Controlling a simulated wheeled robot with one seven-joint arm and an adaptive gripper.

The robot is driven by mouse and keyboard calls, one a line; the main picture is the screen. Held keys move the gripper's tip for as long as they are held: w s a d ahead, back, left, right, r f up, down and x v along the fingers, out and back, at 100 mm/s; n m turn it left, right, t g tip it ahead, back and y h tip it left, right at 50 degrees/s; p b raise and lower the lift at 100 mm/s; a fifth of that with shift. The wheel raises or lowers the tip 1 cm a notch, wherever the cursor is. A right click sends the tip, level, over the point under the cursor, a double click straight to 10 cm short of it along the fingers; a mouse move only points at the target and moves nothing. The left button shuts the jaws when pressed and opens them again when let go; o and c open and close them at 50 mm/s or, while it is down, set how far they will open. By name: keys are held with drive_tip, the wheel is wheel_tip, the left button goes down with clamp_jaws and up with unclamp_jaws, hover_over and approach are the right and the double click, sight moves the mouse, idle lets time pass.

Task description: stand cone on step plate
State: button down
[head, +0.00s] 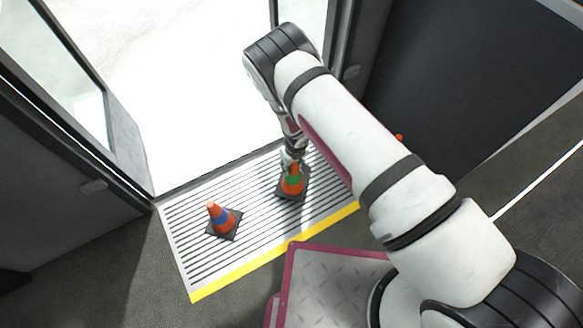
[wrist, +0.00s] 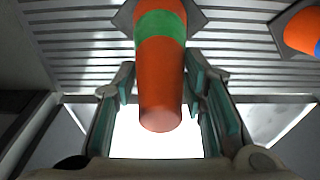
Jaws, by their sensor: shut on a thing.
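The step plate (head: 255,222) is a ribbed light-grey panel with a yellow front edge, in the doorway. An orange cone with a green band (head: 292,185) is upright over its right part, on a dark square base. I cannot tell whether that base touches the plate or is just above it. My gripper (head: 290,162) is over this cone's top and shut on it. The wrist view shows the green-banded cone (wrist: 160,62) between the two fingers of my gripper (wrist: 160,85). A second orange cone with a blue band (head: 222,217) stands on the plate's left part.
The blue-banded cone also shows in the wrist view (wrist: 305,28) at the top right. Door panels (head: 105,125) flank the bright opening. A magenta-edged metal surface (head: 330,285) is in front of the plate. A small orange thing (head: 399,137) shows behind my arm.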

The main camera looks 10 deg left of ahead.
drive_tip(key=shift+w+a+f, duration=0.1)
drive_tip(key=shift+w+a, duration=0.1)
drive_tip(key=shift+w, duration=0.4)
drive_tip(key=shift+f+b, duration=1.15)
drive_tip(key=shift+f, duration=0.5)
drive_tip(key=shift+s+f, duration=0.1)
drive_tip(key=c, duration=1)
unclamp_jaws()
drive_tip(key=r+p, duration=0.1)
drive_tip(key=r, duration=0.3)
drive_tip(key=r+p, duration=0.2)
drive_tip(key=r, duration=0.2)
drive_tip(key=s+d+r+p, duration=0.1)
drive_tip(key=r+p, duration=0.1)
drive_tip(key=r, duration=0.2)
drive_tip(key=shift+r, duration=0.1)
